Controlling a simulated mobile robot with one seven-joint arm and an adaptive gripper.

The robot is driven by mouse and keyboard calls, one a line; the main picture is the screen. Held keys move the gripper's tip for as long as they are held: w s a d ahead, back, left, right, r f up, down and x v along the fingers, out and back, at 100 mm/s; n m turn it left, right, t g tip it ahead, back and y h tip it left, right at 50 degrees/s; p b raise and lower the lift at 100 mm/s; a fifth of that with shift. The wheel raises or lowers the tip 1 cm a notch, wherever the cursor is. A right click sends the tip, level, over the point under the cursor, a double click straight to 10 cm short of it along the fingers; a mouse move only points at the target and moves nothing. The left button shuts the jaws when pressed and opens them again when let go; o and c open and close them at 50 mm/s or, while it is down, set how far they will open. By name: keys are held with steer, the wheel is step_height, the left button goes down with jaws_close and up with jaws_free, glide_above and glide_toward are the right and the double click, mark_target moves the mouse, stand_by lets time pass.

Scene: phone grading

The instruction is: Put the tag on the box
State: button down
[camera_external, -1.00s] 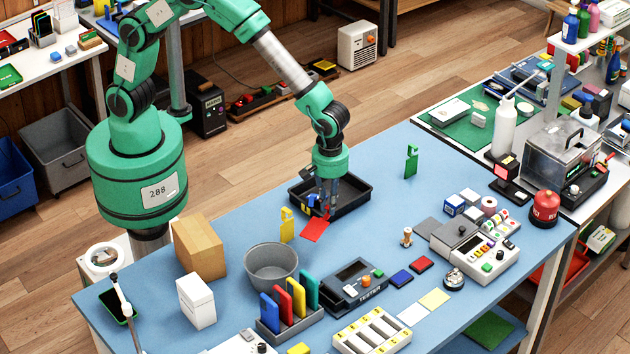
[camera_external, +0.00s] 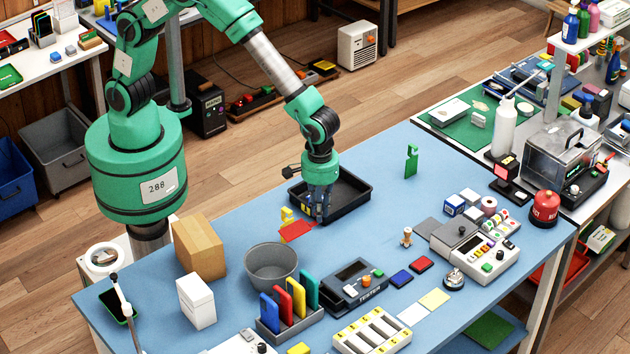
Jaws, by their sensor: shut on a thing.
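My gripper (camera_external: 320,213) is shut on a flat red tag (camera_external: 296,231) by its right end, near the front left edge of the black tray. The tag sticks out to the left, roughly level; I cannot tell its exact height above the table. A brown cardboard box (camera_external: 203,248) stands upright at the left of the blue table, apart from the gripper. A smaller white box (camera_external: 197,302) stands in front of it. A yellow tag (camera_external: 286,214) is partly hidden behind the red tag. A green tag (camera_external: 411,160) stands upright at the back right.
The black tray (camera_external: 357,206) is behind my gripper. A grey bowl (camera_external: 270,265) lies between the gripper and the brown box. A rack with coloured upright pieces (camera_external: 289,318) and a dark device (camera_external: 352,284) stand in front. The blue table (camera_external: 240,225) is bare behind the bowl.

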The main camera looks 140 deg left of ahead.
steer(key=w+d+r+m+p, duration=0.1)
steer(key=d+r+m+p, duration=0.25)
steer(key=d+m, duration=0.65)
steer(key=w+d+r+m+p, duration=0.2)
steer(key=d+m+p, duration=0.2)
steer(key=d+m, duration=0.7)
steer(key=s+d+n+t+h+b, duration=0.1)
steer(key=s+d+t+b, duration=0.15)
steer(key=d, duration=0.75)
steer(key=s+d+t+h+b, duration=0.15)
steer(key=d+t, duration=0.25)
steer(key=d, duration=0.5)
steer(key=s+a+r+n+t+y+b, duration=0.1)
steer(key=s+r+t+b, duration=0.2)
steer(key=s, duration=0.6)
steer(key=s+a+r+n+t+y+b, duration=0.1)
steer(key=s+a+r+n+t+b, duration=0.1)
steer(key=s+r+t, duration=0.3)
steer(key=s+t+b, duration=0.1)
steer(key=s, duration=0.3)
steer(key=shift+s+n, duration=0.3)
steer(key=shift+t+y+p, duration=0.25)
steer(key=shift+p, duration=0.4)
steer(key=shift+n+p, duration=0.4)
steer(key=shift+p, duration=0.65)
